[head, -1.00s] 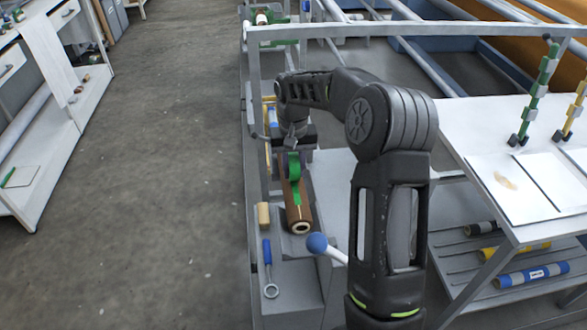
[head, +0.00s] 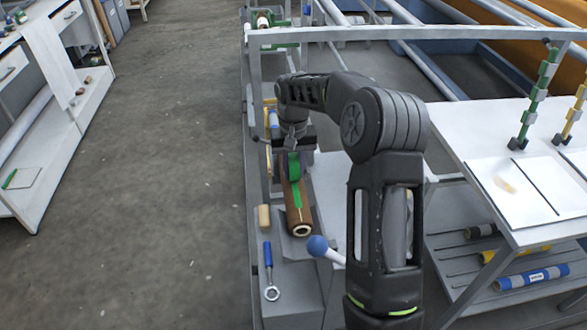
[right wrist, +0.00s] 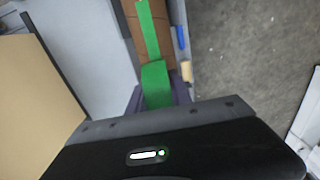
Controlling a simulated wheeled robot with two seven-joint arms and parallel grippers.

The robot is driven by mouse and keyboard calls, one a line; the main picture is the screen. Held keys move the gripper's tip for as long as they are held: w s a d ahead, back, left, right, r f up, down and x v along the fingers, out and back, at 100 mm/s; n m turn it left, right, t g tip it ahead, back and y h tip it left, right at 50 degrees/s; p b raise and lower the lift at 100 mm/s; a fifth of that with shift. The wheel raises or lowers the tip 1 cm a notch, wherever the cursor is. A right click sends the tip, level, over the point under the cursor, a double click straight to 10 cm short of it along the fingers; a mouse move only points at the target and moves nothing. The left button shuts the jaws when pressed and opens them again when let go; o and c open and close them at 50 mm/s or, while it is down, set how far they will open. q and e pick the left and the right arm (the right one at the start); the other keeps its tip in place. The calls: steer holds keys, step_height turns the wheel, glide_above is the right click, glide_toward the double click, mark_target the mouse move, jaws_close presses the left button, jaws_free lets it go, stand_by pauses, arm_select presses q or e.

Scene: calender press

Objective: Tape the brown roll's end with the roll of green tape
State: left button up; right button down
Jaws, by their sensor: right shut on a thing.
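The brown roll (head: 299,221) lies lengthwise on a grey ledge, its near end showing a pale core. A green strip runs along its top. In the right wrist view the brown roll (right wrist: 131,22) carries the strip, which leads to the green tape (right wrist: 156,80) at my gripper. My right gripper (head: 294,152) points down over the far part of the roll and is shut on the roll of green tape (head: 294,166). Its fingers partly hide the tape. Whether the tape roll touches the brown roll cannot be told. My left gripper is not in view.
A small tan block (head: 264,217) and a blue-handled tool (head: 268,262) lie on the ledge. A blue-knobbed lever (head: 317,246) stands beside the roll's near end. A white table (head: 450,130) is at right. The floor at left is clear.

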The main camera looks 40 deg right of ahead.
steer(key=shift+w, duration=0.1)
steer(key=shift+w+d+p, duration=0.25)
steer(key=shift+w+p, duration=0.1)
steer(key=shift+w, duration=0.05)
steer(key=shift+w+d, duration=0.1)
steer(key=shift+w, duration=0.05)
steer(key=shift+w+d+p, duration=0.2)
steer(key=shift+w+p, duration=0.1)
steer(key=shift+w, duration=0.05)
steer(key=shift+w, duration=0.1)
stand_by(0.5)
steer(key=shift+w+d+p, duration=0.3)
steer(key=shift+w+p, duration=0.05)
steer(key=shift+p, duration=0.05)
